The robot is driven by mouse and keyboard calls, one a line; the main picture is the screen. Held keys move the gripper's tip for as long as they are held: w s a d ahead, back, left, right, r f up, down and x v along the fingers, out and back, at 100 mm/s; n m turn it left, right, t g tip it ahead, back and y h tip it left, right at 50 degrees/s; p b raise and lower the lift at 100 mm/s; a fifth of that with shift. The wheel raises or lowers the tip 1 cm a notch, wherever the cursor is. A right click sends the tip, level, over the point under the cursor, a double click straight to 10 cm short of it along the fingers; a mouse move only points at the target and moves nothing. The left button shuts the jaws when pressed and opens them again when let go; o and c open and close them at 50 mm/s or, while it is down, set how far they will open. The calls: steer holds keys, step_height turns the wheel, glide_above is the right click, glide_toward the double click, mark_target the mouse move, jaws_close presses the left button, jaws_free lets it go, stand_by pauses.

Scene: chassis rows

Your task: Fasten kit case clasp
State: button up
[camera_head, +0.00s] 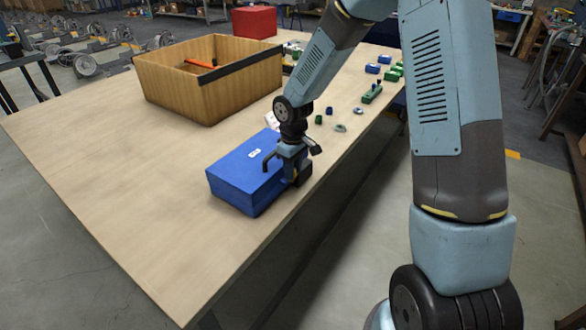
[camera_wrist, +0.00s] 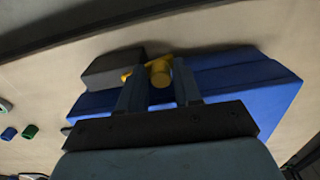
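The kit case (camera_head: 236,178) is a blue box with a small white label on top, and its lid looks closed. It stands on the wooden table near the front edge. In the wrist view the blue case (camera_wrist: 262,88) lies beyond my fingers, with a yellow clasp-like part (camera_wrist: 159,73) at its side. My gripper (camera_head: 288,170) points down at the case's right side. In the wrist view my gripper (camera_wrist: 157,88) has its fingers apart, one on each side of the yellow part, with gaps showing. Whether the clasp is latched cannot be told.
A dark grey block (camera_wrist: 112,68) sits against the case beside the yellow part. A wooden crate (camera_head: 205,88) with an orange-handled tool stands behind, and a red box (camera_head: 254,21) farther back. Small green and blue parts (camera_head: 372,93) lie along the right edge. The table's left is clear.

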jaws_close()
steer(key=shift+w+a+m, duration=0.15)
steer(key=shift+a+m, duration=0.1)
steer(key=shift+m, duration=0.45)
steer(key=shift+w+a+m, duration=0.15)
steer(key=shift+a+m, duration=0.05)
steer(key=shift+m, duration=0.5)
steer(key=shift+o, duration=1.6)
jaws_free()
steer(key=shift+s, duration=0.1)
